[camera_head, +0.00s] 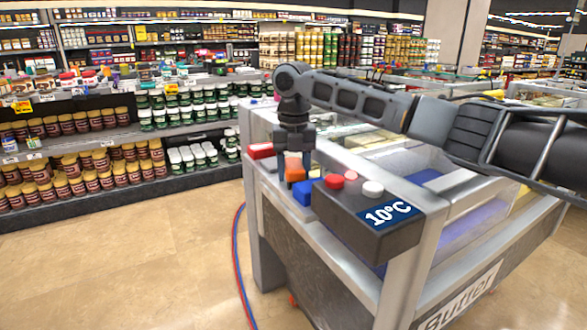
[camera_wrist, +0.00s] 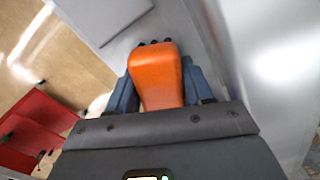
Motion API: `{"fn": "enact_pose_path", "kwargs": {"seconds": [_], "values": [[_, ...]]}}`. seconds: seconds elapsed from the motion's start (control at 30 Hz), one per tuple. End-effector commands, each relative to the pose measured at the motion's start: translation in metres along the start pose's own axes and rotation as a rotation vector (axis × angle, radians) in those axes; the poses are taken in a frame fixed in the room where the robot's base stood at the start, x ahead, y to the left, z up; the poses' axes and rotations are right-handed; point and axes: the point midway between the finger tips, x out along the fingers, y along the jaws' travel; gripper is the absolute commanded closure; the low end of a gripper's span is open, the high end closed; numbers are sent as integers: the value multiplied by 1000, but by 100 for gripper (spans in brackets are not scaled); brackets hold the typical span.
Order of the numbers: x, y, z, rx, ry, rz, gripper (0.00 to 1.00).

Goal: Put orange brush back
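The orange brush (camera_head: 295,168) is at the lower end of my gripper (camera_head: 295,155), above the near left corner of the butter freezer (camera_head: 277,235). In the wrist view the orange brush (camera_wrist: 156,75) fills the space between the two blue-grey fingers of my gripper (camera_wrist: 158,85), which is shut on it. Its far end, with small dark tips, points away from the wrist over a grey surface. In the head view its lower part is hard to make out, and I cannot tell whether it touches anything.
A dark control box (camera_head: 365,212) with a 10°C display, a red button and a white button stands right of my gripper. A blue block (camera_head: 303,192) and a red block (camera_head: 260,151) are close by. Red and blue hoses (camera_head: 238,250) run down to the floor. Open floor (camera_head: 130,260) lies left.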

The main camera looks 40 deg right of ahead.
Motion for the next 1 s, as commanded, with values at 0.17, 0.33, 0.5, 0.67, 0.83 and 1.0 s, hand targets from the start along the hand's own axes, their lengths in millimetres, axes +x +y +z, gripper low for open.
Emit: {"fn": "enact_pose_path", "kwargs": {"seconds": [0.17, 0.33, 0.5, 0.67, 0.83, 1.0], "values": [[0, 0, 0, 0, 1, 0, 39], [0, 0, 0, 0, 0, 0, 39], [-11, 0, 0, 0, 0, 1, 39], [-40, 1, 0, 0, -1, 2, 39], [-76, 1, 0, -1, -1, 2, 39], [-104, 0, 0, 0, -1, 2, 39]]}}
